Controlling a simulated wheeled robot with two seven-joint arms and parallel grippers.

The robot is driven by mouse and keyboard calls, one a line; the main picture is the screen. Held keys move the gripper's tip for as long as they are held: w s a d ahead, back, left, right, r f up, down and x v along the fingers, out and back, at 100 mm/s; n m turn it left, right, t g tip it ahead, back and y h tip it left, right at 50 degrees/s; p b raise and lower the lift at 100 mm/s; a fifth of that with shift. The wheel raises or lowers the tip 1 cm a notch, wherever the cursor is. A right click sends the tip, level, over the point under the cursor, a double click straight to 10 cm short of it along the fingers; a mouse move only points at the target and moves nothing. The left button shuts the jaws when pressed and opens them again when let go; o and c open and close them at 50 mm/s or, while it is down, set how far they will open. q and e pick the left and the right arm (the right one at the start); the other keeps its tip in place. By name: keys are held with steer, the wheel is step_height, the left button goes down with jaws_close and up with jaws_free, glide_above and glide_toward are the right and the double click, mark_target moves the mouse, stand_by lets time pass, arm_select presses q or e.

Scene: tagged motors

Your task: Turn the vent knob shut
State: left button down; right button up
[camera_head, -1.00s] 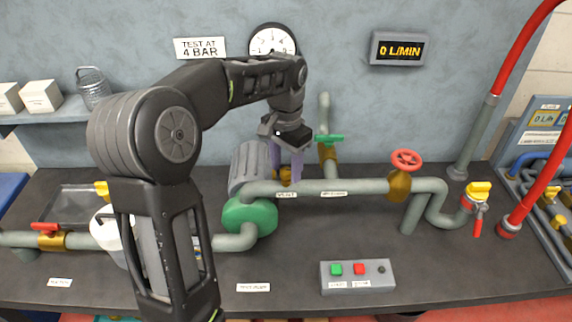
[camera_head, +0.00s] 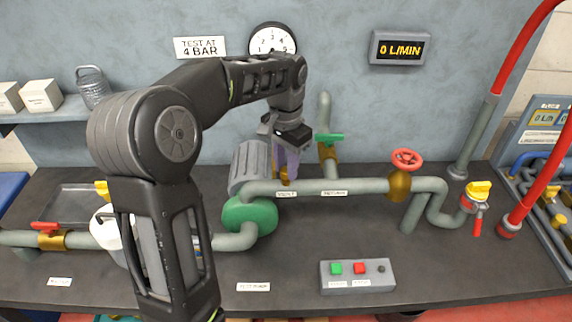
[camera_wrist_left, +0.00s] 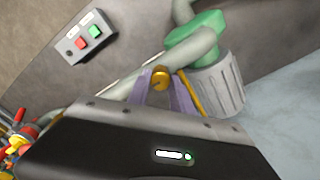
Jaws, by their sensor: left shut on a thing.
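The vent knob (camera_wrist_left: 161,79) is a small brass piece on the grey pipe, above the label that seems to read VENT (camera_head: 286,194). My left gripper (camera_head: 287,178) reaches down to it from above and behind the pipe. In the left wrist view its two purple fingers (camera_wrist_left: 161,92) stand on either side of the knob, shut on it. In the head view the fingers hide most of the knob. How far the knob is turned cannot be told. My right gripper is not in view.
The green pump (camera_head: 250,214) with its grey motor stands just left of the gripper. A green-handled valve (camera_head: 329,138) and a red handwheel (camera_head: 407,160) are to the right. A button box (camera_head: 357,275) sits at the front. The bench between is clear.

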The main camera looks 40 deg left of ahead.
arm_select(q)
steer(key=shift+m, duration=0.5)
steer(key=m, duration=0.3)
steer(key=shift+m, duration=0.3)
steer(key=m, duration=0.4)
steer(key=shift+m, duration=0.3)
steer(key=m, duration=0.8)
steer(key=shift+m, duration=0.3)
steer(key=c, duration=1.1)
jaws_free()
steer(key=shift+r, duration=0.1)
